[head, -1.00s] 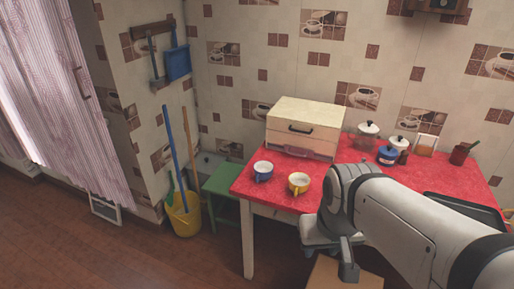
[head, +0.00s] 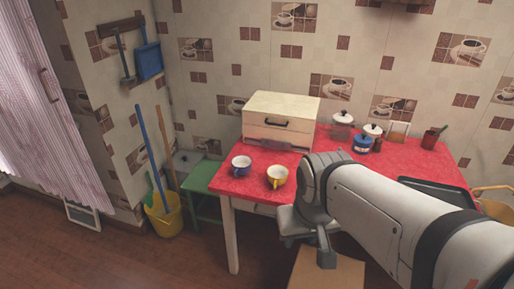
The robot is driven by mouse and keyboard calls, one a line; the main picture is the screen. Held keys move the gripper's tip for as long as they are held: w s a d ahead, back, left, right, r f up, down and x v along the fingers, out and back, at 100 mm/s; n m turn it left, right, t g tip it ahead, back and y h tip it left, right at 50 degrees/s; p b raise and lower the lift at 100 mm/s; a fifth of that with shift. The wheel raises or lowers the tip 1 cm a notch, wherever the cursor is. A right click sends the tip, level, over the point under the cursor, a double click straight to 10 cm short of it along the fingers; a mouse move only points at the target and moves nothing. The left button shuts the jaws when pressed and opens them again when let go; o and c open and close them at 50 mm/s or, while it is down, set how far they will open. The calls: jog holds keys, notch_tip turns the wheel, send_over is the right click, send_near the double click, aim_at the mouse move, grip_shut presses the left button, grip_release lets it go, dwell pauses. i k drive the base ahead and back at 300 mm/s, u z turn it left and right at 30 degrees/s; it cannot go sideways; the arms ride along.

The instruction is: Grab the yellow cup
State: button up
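The yellow cup (head: 277,177) stands upright on the red counter (head: 228,182), near its front edge. A blue cup (head: 241,165) stands to its left, a small gap apart. My gripper (head: 326,258) hangs in front of the counter, below and to the right of the yellow cup, and is apart from it. Part of it is hidden by my arm, and its finger opening does not show clearly.
A cream bread box (head: 281,121) stands behind the cups. Several jars, a blue pot (head: 362,145) and a red mug (head: 430,139) stand at the back right. A dark tray (head: 436,192) lies at the right. A box (head: 325,272) is below my gripper. A green stool (head: 203,180) stands left.

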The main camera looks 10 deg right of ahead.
aim_at(277, 175)
jog(key=z, duration=2.9)
jog(key=k, duration=1.15)
jog(key=u, duration=1.95)
jog(key=i, duration=0.9)
